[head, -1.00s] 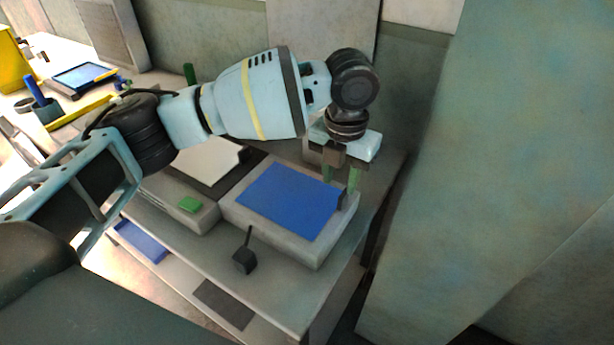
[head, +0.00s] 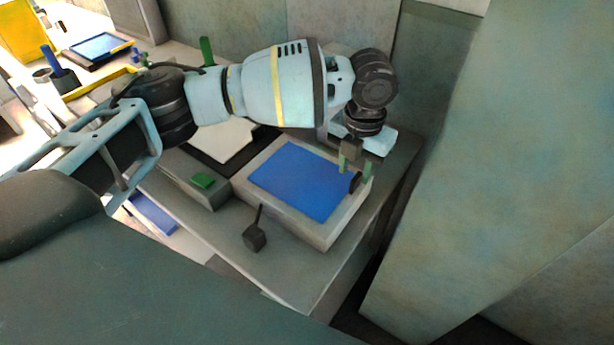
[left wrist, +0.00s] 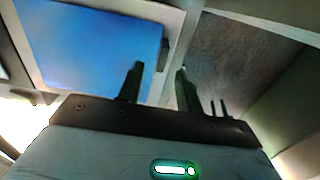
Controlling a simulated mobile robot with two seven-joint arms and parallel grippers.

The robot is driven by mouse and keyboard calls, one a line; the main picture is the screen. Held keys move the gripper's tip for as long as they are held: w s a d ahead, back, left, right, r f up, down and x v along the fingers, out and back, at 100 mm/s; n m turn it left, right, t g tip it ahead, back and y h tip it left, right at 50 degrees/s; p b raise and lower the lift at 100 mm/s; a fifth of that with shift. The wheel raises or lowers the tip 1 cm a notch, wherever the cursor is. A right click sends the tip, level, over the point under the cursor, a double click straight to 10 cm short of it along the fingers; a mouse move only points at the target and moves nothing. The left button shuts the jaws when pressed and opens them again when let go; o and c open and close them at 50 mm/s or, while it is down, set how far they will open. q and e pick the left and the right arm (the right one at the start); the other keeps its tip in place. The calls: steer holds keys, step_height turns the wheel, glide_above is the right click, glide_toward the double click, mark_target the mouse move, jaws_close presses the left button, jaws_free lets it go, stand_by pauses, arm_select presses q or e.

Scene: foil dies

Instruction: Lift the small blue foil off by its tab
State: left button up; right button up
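The blue foil (head: 303,180) lies flat on a pale die block (head: 322,232) on the bench. Its dark tab (head: 355,182) sticks up at the right edge of the foil. My left gripper (head: 355,167) is open, with its green fingertips close to the tab. In the left wrist view the foil (left wrist: 85,45) fills the upper left. The tab (left wrist: 165,55) shows there in the gap between the two fingers (left wrist: 159,75), a little beyond their tips. I cannot tell whether a finger touches it. My right gripper is not in view.
A black knob with a stalk (head: 255,236) is before the blue foil's block. A tall grey-green panel (head: 490,150) stands on the right.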

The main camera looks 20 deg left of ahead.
mark_target(354, 179)
arm_select(q)
steer(key=shift+f, duration=1.7)
steer(key=shift+d, duration=0.1)
jaws_close()
